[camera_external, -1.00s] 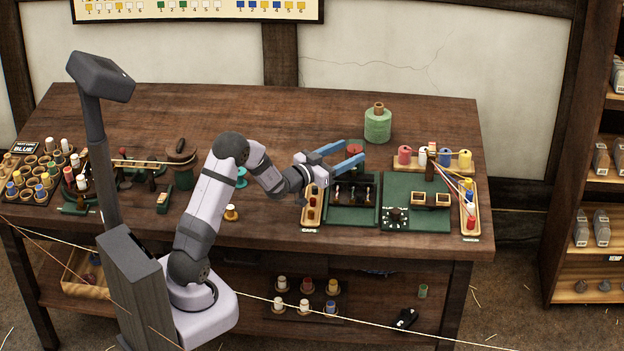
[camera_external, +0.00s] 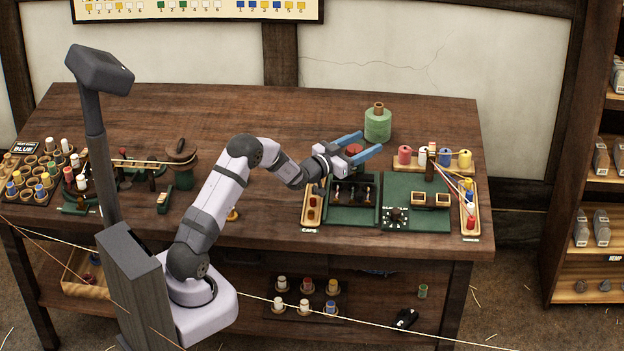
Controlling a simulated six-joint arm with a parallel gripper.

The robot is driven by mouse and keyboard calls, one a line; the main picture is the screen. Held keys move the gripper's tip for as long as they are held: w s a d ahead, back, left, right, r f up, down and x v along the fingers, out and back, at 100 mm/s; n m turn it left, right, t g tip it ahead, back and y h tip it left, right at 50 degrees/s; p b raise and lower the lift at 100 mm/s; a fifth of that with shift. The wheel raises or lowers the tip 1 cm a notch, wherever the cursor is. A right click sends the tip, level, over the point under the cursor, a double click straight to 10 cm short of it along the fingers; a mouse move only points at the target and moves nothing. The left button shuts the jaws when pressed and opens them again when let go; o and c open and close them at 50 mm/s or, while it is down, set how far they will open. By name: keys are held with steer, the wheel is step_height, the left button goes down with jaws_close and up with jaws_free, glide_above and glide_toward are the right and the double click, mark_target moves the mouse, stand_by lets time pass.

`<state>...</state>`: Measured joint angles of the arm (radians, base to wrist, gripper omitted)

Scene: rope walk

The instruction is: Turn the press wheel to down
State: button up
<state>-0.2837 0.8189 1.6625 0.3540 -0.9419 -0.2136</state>
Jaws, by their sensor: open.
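A red round part, apparently the press wheel (camera_external: 354,150), shows behind the green tray (camera_external: 351,215) at the right half of the bench. My gripper (camera_external: 371,142) is open and empty, its two blue fingers pointing right and a little away. In the picture the red part lies between the fingers, close to the palm. I cannot tell whether a finger touches it or is above it. The fingers and palm hide part of it, and its turned position cannot be read.
A rack of coloured spools (camera_external: 433,166) is to the right. A green board with a dial (camera_external: 396,216) and a caps tray (camera_external: 313,207) lie in front. The back middle of the bench is clear.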

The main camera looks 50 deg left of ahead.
steer(key=shift+w, duration=0.3)
steer(key=c, duration=1.1)
steer(key=shift+o, duration=0.2)
